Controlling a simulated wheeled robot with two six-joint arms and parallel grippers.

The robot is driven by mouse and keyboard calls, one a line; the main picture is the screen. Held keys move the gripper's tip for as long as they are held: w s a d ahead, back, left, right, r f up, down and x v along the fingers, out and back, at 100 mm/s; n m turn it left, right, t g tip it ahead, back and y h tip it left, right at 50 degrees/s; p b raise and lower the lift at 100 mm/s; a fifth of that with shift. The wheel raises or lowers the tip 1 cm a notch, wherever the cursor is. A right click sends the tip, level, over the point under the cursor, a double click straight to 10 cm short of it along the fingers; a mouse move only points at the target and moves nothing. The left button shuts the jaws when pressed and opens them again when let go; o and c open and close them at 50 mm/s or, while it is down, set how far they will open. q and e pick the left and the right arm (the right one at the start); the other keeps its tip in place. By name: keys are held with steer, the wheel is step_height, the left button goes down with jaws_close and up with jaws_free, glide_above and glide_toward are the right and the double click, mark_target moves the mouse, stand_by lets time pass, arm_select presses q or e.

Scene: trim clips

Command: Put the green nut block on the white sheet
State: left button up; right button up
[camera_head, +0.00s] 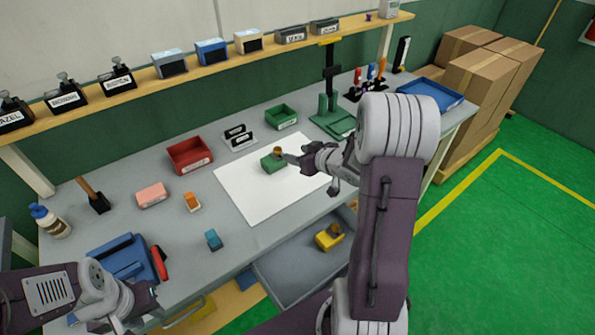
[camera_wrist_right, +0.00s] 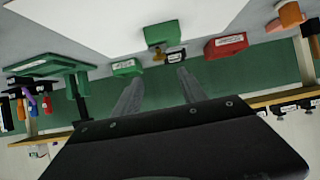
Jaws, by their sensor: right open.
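The green nut block (camera_head: 273,163), a green block with a brass-coloured nut on top, sits on the white sheet (camera_head: 255,195), towards its far side. The block also shows in the right wrist view (camera_wrist_right: 160,33). My right gripper (camera_head: 287,156) is just right of the block in the head view. In the right wrist view its two fingers (camera_wrist_right: 156,84) are spread apart with nothing between them, and the block lies beyond their tips. My left gripper (camera_head: 152,294) is at the lower left, by the bench's front edge; its finger opening is not clear.
A green stand (camera_head: 331,115) is at the back right. An open drawer (camera_head: 300,262) holds a yellow block (camera_head: 329,238). Most of the sheet is bare.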

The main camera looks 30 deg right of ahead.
steer(key=s+a+f+g+h, duration=0.1)
steer(key=s+a+g, duration=0.1)
steer(key=s, duration=0.1)
steer(key=s+a+f+m+g, duration=0.1)
steer(key=s+a+f+g, duration=0.1)
steer(key=s, duration=0.1)
steer(key=s+a+f+g+h, duration=0.1)
steer(key=s+a+f+g, duration=0.1)
steer(key=s, duration=0.2)
steer(key=shift+f+m+h, duration=0.25)
steer(key=shift+m+h, duration=0.05)
steer(key=shift+m, duration=0.1)
steer(key=s+a+f+g+y, duration=0.1)
steer(key=s+a+g, duration=0.3)
steer(key=s+a, duration=0.3)
steer(key=s, duration=0.5)
steer(key=shift+s+a+f+g, duration=0.2)
steer(key=shift+s+f+g, duration=0.05)
steer(key=shift+f+g, duration=0.15)
